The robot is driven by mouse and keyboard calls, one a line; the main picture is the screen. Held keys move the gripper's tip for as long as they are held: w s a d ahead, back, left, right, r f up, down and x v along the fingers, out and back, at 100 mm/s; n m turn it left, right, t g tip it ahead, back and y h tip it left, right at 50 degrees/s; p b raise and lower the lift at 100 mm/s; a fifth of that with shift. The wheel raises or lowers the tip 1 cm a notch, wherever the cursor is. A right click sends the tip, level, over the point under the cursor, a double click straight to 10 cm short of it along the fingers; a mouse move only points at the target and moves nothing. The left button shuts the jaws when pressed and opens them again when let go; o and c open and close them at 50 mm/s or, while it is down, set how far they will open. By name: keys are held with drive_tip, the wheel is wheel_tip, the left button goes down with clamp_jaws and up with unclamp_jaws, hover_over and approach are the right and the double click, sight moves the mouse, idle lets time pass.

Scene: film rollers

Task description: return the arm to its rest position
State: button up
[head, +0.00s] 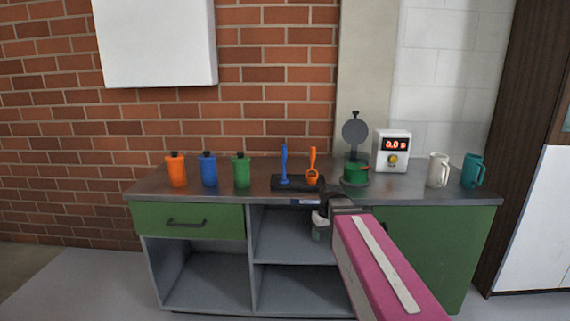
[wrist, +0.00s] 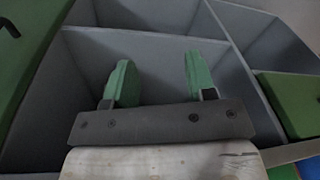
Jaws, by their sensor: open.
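My arm, with a pink link, reaches from the lower right of the head view toward the front of the counter. My gripper (head: 318,225) is in front of the cabinet's open shelves, just below the counter's front edge. In the wrist view, the two green fingers of my gripper (wrist: 156,82) stand apart with nothing between them. Behind them are the grey shelf compartments (wrist: 150,45), which look empty.
The metal counter (head: 225,192) bears orange (head: 176,170), blue (head: 209,170) and green bottles (head: 241,171), a black holder (head: 297,184) with blue and orange tools, a green drum (head: 356,172) with raised lid, a timer (head: 392,150), and white (head: 437,170) and teal mugs (head: 472,170).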

drive_tip(key=s+d+f+m+h, duration=0.1)
drive_tip(key=s+d+f+m, duration=0.2)
drive_tip(key=s+f, duration=0.6)
wheel_tip(320, 180, down, 4)
drive_tip(key=shift+s+d+r+m+g, duration=0.1)
drive_tip(key=shift+s+d+m+g, duration=0.25)
drive_tip(key=shift+d, duration=0.6)
